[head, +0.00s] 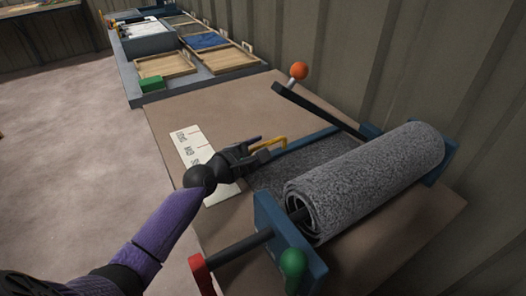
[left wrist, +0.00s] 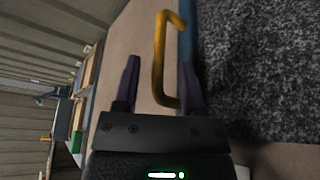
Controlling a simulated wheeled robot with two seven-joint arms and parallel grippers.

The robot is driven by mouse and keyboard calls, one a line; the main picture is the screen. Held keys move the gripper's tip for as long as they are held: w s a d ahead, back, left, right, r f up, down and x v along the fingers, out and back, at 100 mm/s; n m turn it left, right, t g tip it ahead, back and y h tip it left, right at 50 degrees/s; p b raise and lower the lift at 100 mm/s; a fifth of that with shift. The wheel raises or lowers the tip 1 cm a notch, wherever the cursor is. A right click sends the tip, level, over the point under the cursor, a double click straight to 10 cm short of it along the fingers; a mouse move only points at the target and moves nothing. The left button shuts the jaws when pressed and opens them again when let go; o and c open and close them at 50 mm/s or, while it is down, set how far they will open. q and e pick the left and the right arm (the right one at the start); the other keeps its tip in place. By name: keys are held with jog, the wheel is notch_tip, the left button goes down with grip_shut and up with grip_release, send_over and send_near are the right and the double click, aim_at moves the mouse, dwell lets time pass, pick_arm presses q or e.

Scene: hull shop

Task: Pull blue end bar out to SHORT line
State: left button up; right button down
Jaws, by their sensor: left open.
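The blue end bar (head: 305,139) lies along the front edge of the grey sheet unrolled from the roll. It also shows in the left wrist view (left wrist: 185,45). A yellow handle (head: 277,142) is fixed to it. My left gripper (head: 258,146) is open at the handle. In the left wrist view the handle's grip (left wrist: 160,60) shows between my two fingers (left wrist: 159,80), with one finger by the bar; I cannot tell if they touch. A white card (head: 187,144) reads LONG and MID with red lines; my gripper hides most of the third word.
The grey roll (head: 375,175) sits in a blue stand with a red-ended crank (head: 200,270), a green knob (head: 293,263) and an orange-knobbed lever (head: 298,71). Wooden trays (head: 166,65) and a green block (head: 152,84) stand at the back. The tabletop behind the card is clear.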

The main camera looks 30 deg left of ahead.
pick_arm(q)
jog(key=shift+x, duration=0.9)
grip_shut()
dwell(0.6)
